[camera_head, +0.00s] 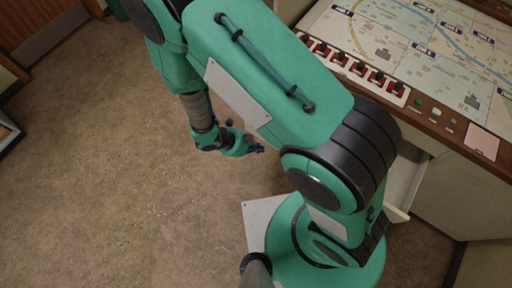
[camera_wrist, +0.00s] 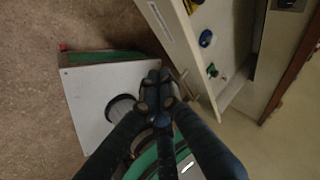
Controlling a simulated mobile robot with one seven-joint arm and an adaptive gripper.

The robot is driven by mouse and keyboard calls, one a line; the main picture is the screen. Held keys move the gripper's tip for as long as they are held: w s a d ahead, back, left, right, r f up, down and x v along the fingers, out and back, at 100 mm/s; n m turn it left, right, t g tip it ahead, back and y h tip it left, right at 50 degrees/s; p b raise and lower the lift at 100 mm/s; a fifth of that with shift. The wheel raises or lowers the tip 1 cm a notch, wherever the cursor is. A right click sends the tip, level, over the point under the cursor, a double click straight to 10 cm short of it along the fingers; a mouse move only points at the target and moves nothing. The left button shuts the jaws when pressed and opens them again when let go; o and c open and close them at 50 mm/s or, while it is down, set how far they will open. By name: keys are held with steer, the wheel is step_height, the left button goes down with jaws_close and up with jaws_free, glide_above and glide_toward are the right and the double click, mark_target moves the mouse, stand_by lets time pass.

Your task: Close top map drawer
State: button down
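An open pale drawer (camera_head: 402,183) sticks out from the console below its right part, partly hidden behind my arm in the head view. The wrist view shows its long front panel (camera_wrist: 170,32), with a small handle on the outer face and small blue, green and yellow items inside. I cannot tell from these views whether it is the top one. My gripper (camera_head: 258,149) is held low over the floor, left of my base in the head view. In the wrist view its dark fingers (camera_wrist: 157,88) come together with nothing between them, appearing just outside the drawer front near the handle; contact is unclear.
The console (camera_head: 438,118) carries a map board (camera_head: 400,45) and a row of red-based switches (camera_head: 350,66). My own base stands close to the open drawer. The brown floor (camera_head: 110,180) on the left is clear. A wooden door (camera_head: 40,25) is at the far left.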

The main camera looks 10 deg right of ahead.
steer(key=w+d+f+b, duration=0.3)
steer(key=d+f, duration=0.2)
steer(key=d, duration=0.1)
steer(key=shift+d+b, duration=0.35)
steer(key=shift+w+f, duration=0.1)
steer(key=shift+w, duration=0.05)
stand_by(0.3)
steer(key=w+d+p, duration=1.2)
steer(key=w+d, duration=1.1)
steer(key=shift+w+d, duration=0.3)
steer(key=shift+d, duration=0.05)
